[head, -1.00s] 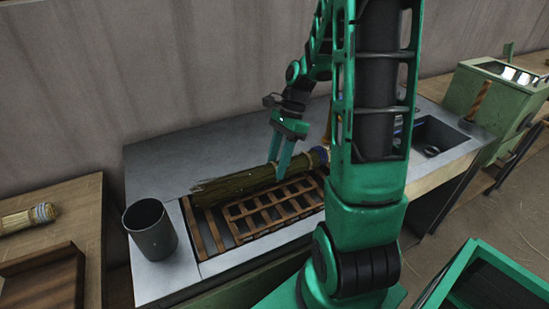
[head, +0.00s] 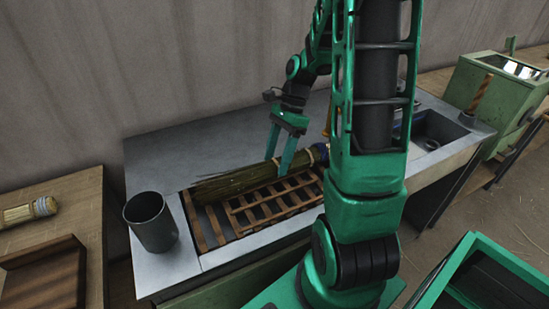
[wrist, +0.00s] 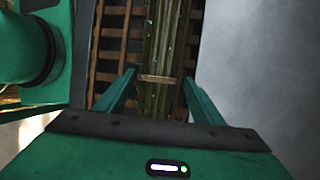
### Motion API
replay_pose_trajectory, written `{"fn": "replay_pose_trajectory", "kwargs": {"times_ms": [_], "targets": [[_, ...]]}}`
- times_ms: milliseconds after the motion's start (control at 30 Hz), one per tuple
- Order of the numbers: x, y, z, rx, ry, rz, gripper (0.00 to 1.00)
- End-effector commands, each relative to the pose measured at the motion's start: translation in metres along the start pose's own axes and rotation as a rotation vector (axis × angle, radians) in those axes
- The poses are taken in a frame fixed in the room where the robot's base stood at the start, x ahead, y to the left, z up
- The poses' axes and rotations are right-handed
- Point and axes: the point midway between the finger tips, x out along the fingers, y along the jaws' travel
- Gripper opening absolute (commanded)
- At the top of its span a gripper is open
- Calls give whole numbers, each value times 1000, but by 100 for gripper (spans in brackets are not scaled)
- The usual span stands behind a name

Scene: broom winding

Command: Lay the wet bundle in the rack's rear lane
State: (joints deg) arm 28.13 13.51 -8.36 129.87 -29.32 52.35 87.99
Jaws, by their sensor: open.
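The dark green-brown bundle (head: 240,181) lies along the rear part of the wooden slatted rack (head: 275,205), its loose tips toward the left. A pale band and a blue end show at its right, partly behind my arm. My gripper (head: 279,155) is over the bundle's right half with its fingers pointing down. In the wrist view my gripper (wrist: 158,85) is open, with one finger on each side of the bundle (wrist: 160,50) and gaps between. A tied band crosses the bundle between the fingers. Whether the fingers touch the slats is hidden.
A grey cup (head: 151,222) stands at the counter's left end, beside the rack. A sink (head: 435,135) is at the right. A pale bundle (head: 28,212) and a wooden tray (head: 45,275) are on the left bench. The counter (head: 190,150) behind the rack is clear.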

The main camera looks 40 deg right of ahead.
Motion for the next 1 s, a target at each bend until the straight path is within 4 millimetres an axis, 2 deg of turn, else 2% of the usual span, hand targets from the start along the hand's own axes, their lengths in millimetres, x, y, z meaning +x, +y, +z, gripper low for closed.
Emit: {"fn": "replay_pose_trajectory", "kwargs": {"times_ms": [167, 600, 800, 1000], "targets": [[-13, -1, 0, 1, 0, -3, 62], [-90, -2, -1, 1, 1, -4, 62], [-106, -2, 0, 0, 0, 0, 62], [-108, -1, 0, 1, 0, 1, 62]]}}
